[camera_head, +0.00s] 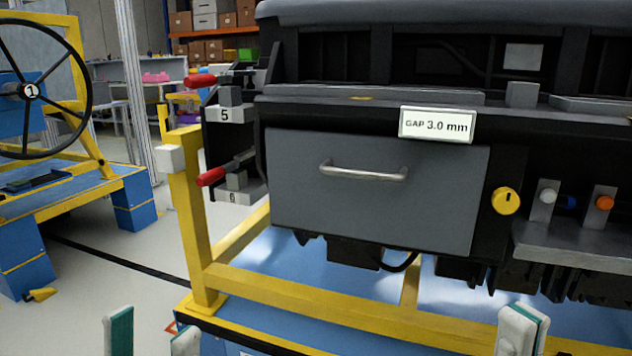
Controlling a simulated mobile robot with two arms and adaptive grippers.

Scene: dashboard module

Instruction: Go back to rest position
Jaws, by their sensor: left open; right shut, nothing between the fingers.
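My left gripper (152,336) shows at the bottom left edge. Its two pale fingertips, one with a green pad, stand apart with nothing between them. My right gripper (522,330) shows at the bottom right, its fingertips together and empty, in front of the yellow frame. Only the fingertips of both show; the arms are out of view. The dashboard module (375,190) stands ahead, with a grey drawer front and a metal handle (363,172). Neither gripper appears to touch it.
A yellow frame (340,308) on a blue base carries the module. Red-handled clamps (210,177) stick out at its left. A yellow knob (506,201) and small switches sit at the right. A steering wheel (80,90) stands on a blue and yellow stand at far left. Grey floor (110,275) lies between.

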